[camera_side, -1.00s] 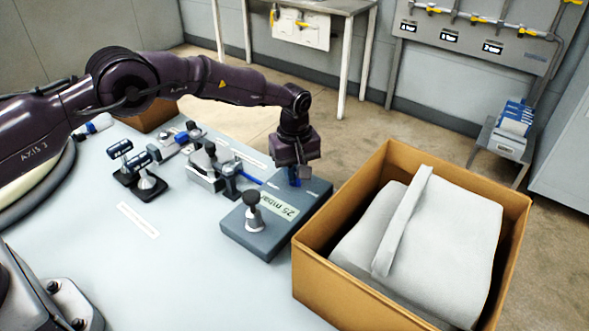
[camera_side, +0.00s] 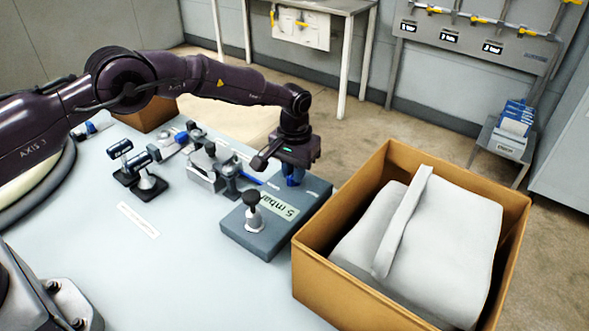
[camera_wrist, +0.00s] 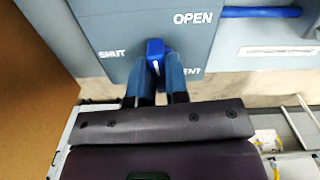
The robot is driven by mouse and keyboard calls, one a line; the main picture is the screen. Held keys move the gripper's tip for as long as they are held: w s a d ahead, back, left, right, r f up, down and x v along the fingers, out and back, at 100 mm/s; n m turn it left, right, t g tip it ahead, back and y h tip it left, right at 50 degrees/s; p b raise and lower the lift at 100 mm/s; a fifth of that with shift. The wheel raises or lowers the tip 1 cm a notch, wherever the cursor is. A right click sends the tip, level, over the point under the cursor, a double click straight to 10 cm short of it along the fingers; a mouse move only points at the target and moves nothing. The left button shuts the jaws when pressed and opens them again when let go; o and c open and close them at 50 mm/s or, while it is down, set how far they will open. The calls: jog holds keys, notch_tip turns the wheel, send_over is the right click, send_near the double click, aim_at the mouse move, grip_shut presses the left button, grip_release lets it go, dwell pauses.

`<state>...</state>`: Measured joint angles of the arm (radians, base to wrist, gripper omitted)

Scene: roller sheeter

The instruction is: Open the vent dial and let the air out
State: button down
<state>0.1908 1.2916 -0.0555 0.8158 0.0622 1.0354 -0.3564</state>
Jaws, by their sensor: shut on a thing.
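The vent dial (camera_wrist: 155,47) is a blue knob with a short white mark, on a grey-blue panel (camera_wrist: 125,20) lettered SHUT, OPEN and a partly hidden VENT. SHUT lies left of the dial and OPEN to its upper right. My gripper (camera_wrist: 157,75) is shut on the dial, one finger on each side. In the side view my gripper (camera_side: 292,180) points down at the far right part of the grey-blue box (camera_side: 240,235). The dial is hardly told apart from the fingers there. The display (camera_side: 279,205) on the box reads 5 mbar.
A black-topped plunger (camera_side: 251,198) stands on the box. A cardboard carton (camera_side: 340,297) with a pale padded bundle (camera_side: 450,230) stands close on the right. Metal fittings (camera_side: 205,170) and dark clamps (camera_side: 140,175) sit to the left. The front of the table is clear.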

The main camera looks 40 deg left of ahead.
aim_at(289, 175)
jog(key=shift+m, duration=0.6)
jog(key=c, duration=1.1)
grip_release()
jog(key=shift+r, duration=0.1)
notch_tip(289, 175, up, 13)
jog(key=shift+f, duration=0.1)
jog(key=shift+m, duration=0.3)
jog(key=s+a+r+t, duration=0.2)
jog(key=s+a+r, duration=0.2)
jog(key=s, duration=0.8)
jog(key=s+a+r+t, duration=0.1)
jog(key=s+a+r, duration=0.3)
jog(key=s+r, duration=0.3)
jog(key=s+a+r+t, duration=0.2)
jog(key=s+a+r, duration=0.2)
jog(key=s, duration=1.3)
notch_tip(289, 175, up, 2)
jog(key=shift+r+t, duration=0.25)
jog(key=shift+t, duration=0.05)
